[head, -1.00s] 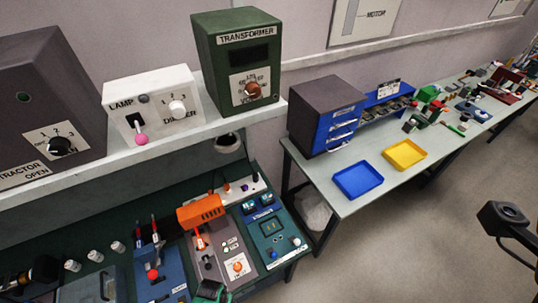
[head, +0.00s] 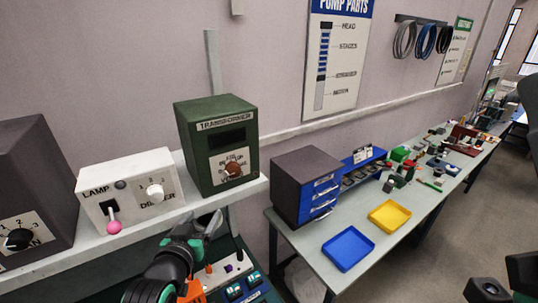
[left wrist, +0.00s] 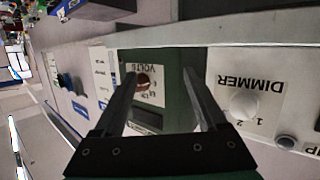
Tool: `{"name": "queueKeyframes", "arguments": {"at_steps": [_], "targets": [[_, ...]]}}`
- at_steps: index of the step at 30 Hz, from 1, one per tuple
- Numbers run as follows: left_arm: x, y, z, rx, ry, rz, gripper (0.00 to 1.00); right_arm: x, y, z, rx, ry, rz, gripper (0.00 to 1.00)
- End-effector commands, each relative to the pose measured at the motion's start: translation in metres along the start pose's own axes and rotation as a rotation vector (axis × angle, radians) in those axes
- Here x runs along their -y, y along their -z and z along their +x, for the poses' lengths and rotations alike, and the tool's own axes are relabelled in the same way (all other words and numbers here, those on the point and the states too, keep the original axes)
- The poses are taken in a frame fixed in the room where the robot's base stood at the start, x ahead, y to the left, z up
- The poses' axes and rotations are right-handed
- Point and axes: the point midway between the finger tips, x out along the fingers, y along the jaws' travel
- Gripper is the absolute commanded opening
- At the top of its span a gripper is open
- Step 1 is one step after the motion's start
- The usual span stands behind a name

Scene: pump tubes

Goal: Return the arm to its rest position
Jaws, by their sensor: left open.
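My left gripper (head: 203,222) comes up from the bottom in the head view, in front of the shelf and below the green transformer box (head: 205,120). In the left wrist view the left gripper (left wrist: 160,78) shows two dark fingers spread apart with nothing between them. Beyond them is the transformer's face with its brown knob (left wrist: 143,82). I cannot tell the exact gap, but no contact shows. Dark parts at the lower right of the head view may be my right arm; no right fingers show.
The shelf (head: 60,258) also bears a white lamp dimmer box (head: 130,188) and a dark box (head: 30,190). At right, a bench holds a blue drawer cabinet (head: 305,185), a blue tray (head: 348,248) and a yellow tray (head: 389,217). Floor at right is clear.

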Motion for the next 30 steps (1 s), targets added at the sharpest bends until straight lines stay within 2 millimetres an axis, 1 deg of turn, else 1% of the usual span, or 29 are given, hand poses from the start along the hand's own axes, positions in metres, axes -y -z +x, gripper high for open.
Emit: {"name": "queueKeyframes", "arguments": {"at_steps": [1, 2, 3, 5, 6, 8, 9, 11, 12, 15, 18, 21, 30], "targets": [[-0.002, 0.043, -0.017, -0.103, -0.005, 0.002, 0.74, 0.000, 0.000, 0.000, 0.000, 0.000, 0.000, 0.00], [-0.003, 0.067, -0.029, -0.164, -0.008, 0.004, 0.74, 0.000, 0.000, 0.000, 0.000, 0.000, 0.000, 0.00], [-0.004, 0.098, -0.048, -0.246, -0.012, 0.006, 0.74, 0.000, 0.000, 0.000, 0.000, 0.000, 0.000, 0.00], [-0.006, 0.141, -0.079, -0.368, -0.018, 0.010, 0.74, 0.000, 0.000, 0.000, 0.000, 0.000, 0.000, 0.00], [-0.008, 0.167, -0.103, -0.451, -0.022, 0.013, 0.74, 0.000, 0.000, 0.000, 0.000, 0.000, 0.000, 0.00], [-0.010, 0.203, -0.143, -0.577, -0.027, 0.018, 0.74, 0.000, 0.000, 0.000, 0.000, 0.000, 0.000, 0.00], [-0.011, 0.224, -0.172, -0.658, -0.030, 0.022, 0.74, 0.000, 0.000, 0.000, 0.000, 0.000, 0.000, 0.00], [-0.013, 0.248, -0.214, -0.774, -0.035, 0.028, 0.74, 0.000, 0.000, 0.000, 0.000, 0.000, 0.000, 0.00], [-0.014, 0.260, -0.241, -0.844, -0.037, 0.032, 0.74, 0.000, 0.000, 0.000, 0.000, 0.000, 0.000, 0.00], [-0.016, 0.277, -0.295, -0.982, -0.042, 0.039, 0.74, 0.000, 0.000, 0.000, 0.000, 0.000, 0.000, 0.00], [-0.017, 0.282, -0.327, -1.058, -0.043, 0.045, 0.74, 0.000, 0.000, 0.000, 0.000, 0.000, 0.000, 0.00], [-0.018, 0.283, -0.337, -1.084, -0.042, 0.050, 0.74, 0.000, 0.000, 0.000, 0.000, 0.000, 0.000, 0.00], [-0.018, 0.283, -0.335, -1.081, -0.037, 0.057, 0.74, 0.000, 0.000, 0.000, 0.000, 0.000, 0.000, 0.00]]}}
